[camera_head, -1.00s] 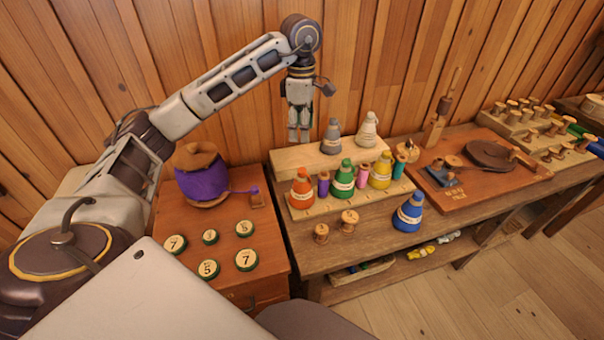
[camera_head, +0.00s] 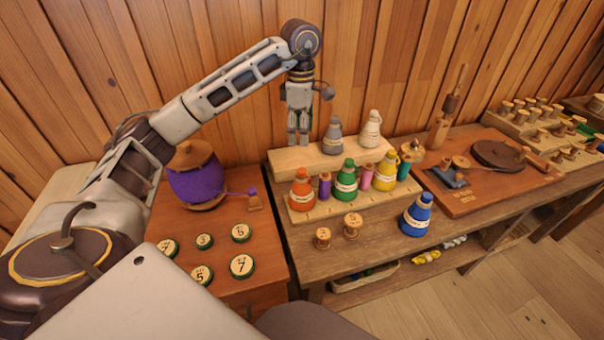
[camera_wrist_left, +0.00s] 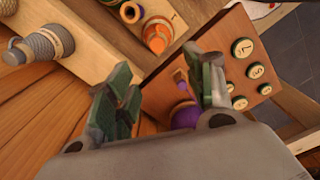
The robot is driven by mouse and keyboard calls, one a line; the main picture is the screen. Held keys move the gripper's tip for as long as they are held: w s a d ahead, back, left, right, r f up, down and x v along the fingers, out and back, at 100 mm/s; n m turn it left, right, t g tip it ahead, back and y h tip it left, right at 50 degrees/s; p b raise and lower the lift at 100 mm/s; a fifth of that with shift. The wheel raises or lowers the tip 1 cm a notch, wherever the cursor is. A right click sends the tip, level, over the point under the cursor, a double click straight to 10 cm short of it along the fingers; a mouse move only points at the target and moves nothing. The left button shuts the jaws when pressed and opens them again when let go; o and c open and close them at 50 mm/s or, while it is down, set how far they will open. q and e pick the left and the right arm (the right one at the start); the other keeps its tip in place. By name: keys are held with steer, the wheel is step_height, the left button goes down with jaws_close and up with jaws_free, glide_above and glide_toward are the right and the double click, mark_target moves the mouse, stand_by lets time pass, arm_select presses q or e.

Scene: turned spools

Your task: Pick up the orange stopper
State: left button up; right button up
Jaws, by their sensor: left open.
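The orange stopper (camera_head: 301,189) is a rounded, bottle-like piece with a pale label. It stands upright at the left end of the front step of a wooden rack (camera_head: 330,205). In the left wrist view the orange stopper (camera_wrist_left: 157,36) shows near the top, beyond the fingers. My left gripper (camera_head: 298,140) hangs pointing down above the back left of the rack, behind and above the orange stopper and apart from it. Its fingers (camera_wrist_left: 165,95) are open with nothing between them. My right gripper is not in view.
Green (camera_head: 345,180), yellow (camera_head: 385,172), grey (camera_head: 332,136) and white (camera_head: 371,130) stoppers stand close by on the rack. A blue stopper (camera_head: 416,215) and two wooden spools (camera_head: 352,225) stand in front. A purple wound spool (camera_head: 196,180) and several numbered discs (camera_head: 241,266) are at left.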

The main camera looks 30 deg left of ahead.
arm_select(q)
steer(key=b, duration=0.1)
glide_toward(302, 170)
steer(key=shift+s+f, duration=0.25)
steer(key=shift+f, duration=2)
steer(key=shift+w+f, duration=0.1)
steer(key=shift+f, duration=0.2)
step_height(302, 170, down, 3)
steer(key=shift+w+r, duration=0.15)
steer(key=shift+f, duration=0.65)
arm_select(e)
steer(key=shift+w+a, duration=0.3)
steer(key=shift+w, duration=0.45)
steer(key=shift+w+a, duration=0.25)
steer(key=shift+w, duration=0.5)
